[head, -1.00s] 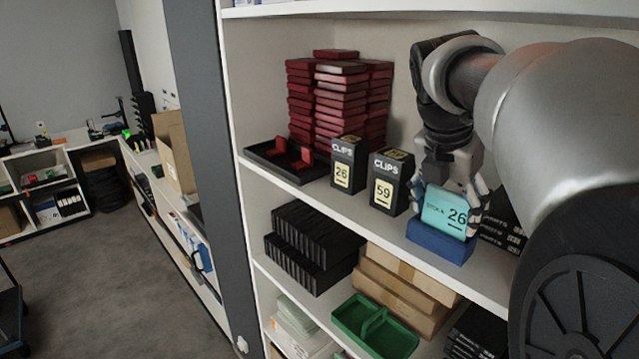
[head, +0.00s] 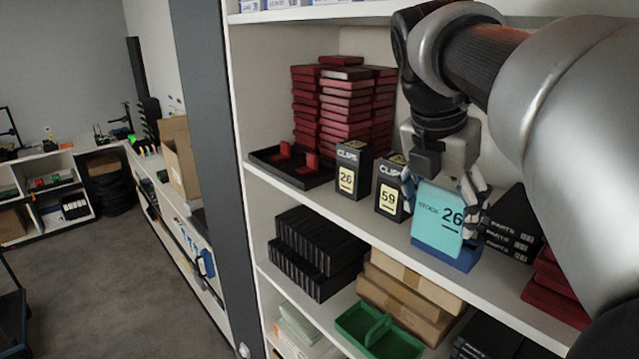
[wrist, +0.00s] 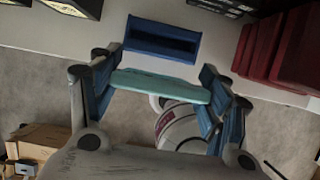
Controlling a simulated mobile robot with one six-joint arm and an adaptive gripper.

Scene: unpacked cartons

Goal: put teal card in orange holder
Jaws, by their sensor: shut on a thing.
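The teal card (head: 438,220), printed "STOCK 26", is upright between the fingers of my gripper (head: 443,198), which is shut on it. The wrist view shows the card (wrist: 160,86) edge-on, held between both fingers (wrist: 162,78). A blue holder (head: 455,260) stands at the shelf's front edge, partly hidden behind the card in the head view. In the wrist view this holder (wrist: 163,31) shows an empty dark slot, and the card is apart from it. I see no orange holder in either view.
Black clips boxes marked 26 (head: 352,170) and 59 (head: 390,195) stand left of the card. A black tray (head: 262,158) and stacked dark red boxes (head: 345,100) are farther left. Black parts boxes (head: 510,225) and more red boxes (head: 555,290) are at right.

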